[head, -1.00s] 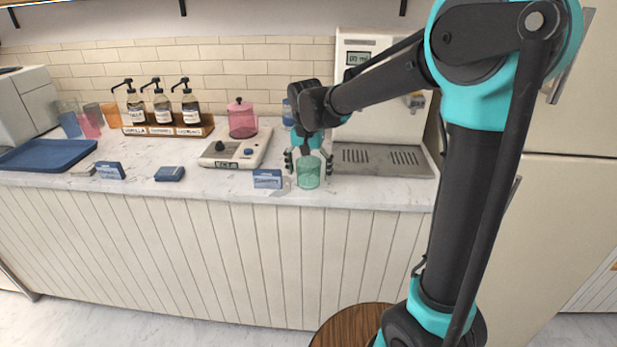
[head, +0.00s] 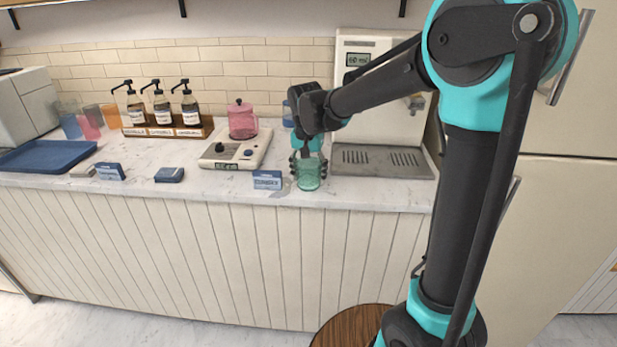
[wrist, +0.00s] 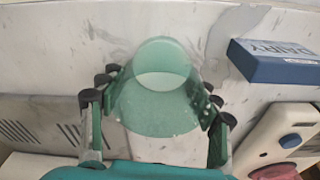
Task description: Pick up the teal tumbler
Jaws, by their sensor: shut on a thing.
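The teal tumbler (head: 309,174) is a see-through green cup standing upright near the front edge of the counter, right of a small blue box. My gripper (head: 307,165) reaches down over it from behind and is shut on it. In the wrist view the tumbler (wrist: 158,90) sits between the two fingers, with the dark pads of my gripper (wrist: 155,112) against its sides. I cannot see any gap under the tumbler.
A blue box (head: 267,180) marked DAIRY in the wrist view (wrist: 275,62) stands close beside the tumbler. A scale (head: 237,149) with a pink jar (head: 242,120) is behind left. The coffee machine's drip tray (head: 381,160) is behind right. The counter's front edge is near.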

